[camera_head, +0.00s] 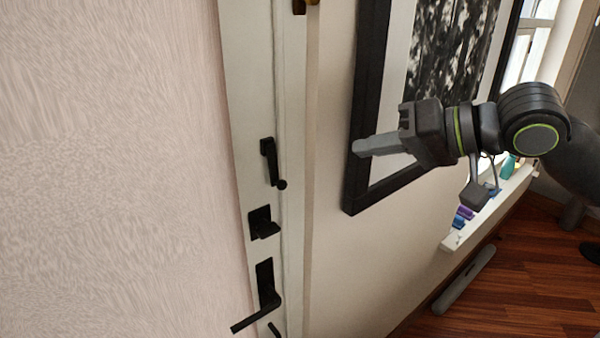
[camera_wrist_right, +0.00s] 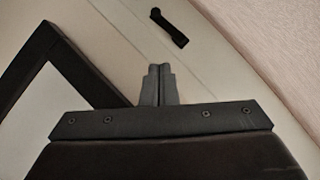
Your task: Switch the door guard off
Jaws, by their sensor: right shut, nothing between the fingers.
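The door guard (camera_head: 271,162) is a small black swinging bar with a round knob at its lower end, mounted high on the white door edge and frame. It also shows in the right wrist view (camera_wrist_right: 169,27), beyond the fingertips. My right gripper (camera_head: 356,146) is shut and empty. It is in front of the framed picture, to the right of the guard and apart from it. In the right wrist view its fingers (camera_wrist_right: 159,69) point toward the door frame. My left gripper is not in view.
Below the guard are a black thumb-turn lock (camera_head: 263,223) and a black lever handle (camera_head: 265,290). A black-framed picture (camera_head: 362,100) hangs on the wall behind my right gripper. A white sill (camera_head: 480,225) with small colored objects lies to the right, above the wooden floor (camera_head: 530,280).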

